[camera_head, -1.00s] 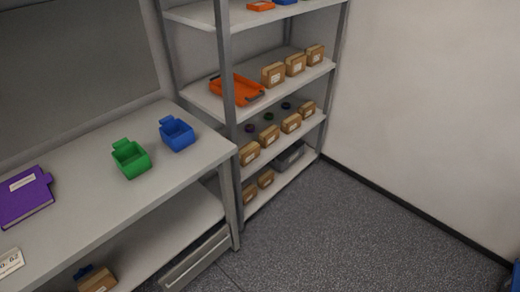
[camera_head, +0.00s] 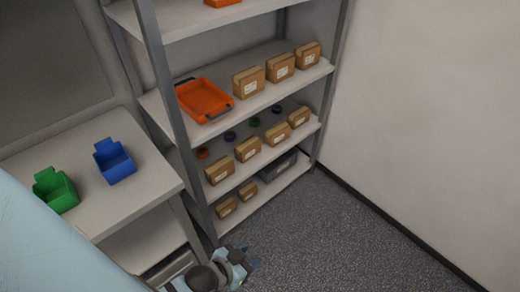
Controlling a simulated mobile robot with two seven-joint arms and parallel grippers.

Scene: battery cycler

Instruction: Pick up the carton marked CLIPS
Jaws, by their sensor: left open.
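Several brown cartons with small white labels stand on the shelving unit. On the shelf with the orange tray are a left carton (camera_head: 249,82), a middle carton (camera_head: 280,67) and a right carton (camera_head: 307,55). More cartons stand in a row on the shelf below (camera_head: 248,149), and two on the lowest shelf, one of them at its left (camera_head: 226,206). The labels are too small to read, so I cannot tell which carton is marked CLIPS. My left gripper (camera_head: 252,262) is open low at the bottom of the view, in front of the shelving and apart from the cartons. My right gripper is out of view.
An orange tray (camera_head: 205,101) lies left of the upper cartons. A grey bin (camera_head: 277,166) sits on the lowest shelf. A metal upright (camera_head: 166,84) stands at the unit's front left. A bench at left holds a green bin (camera_head: 56,191) and a blue bin (camera_head: 114,162). The floor (camera_head: 335,235) at right is clear.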

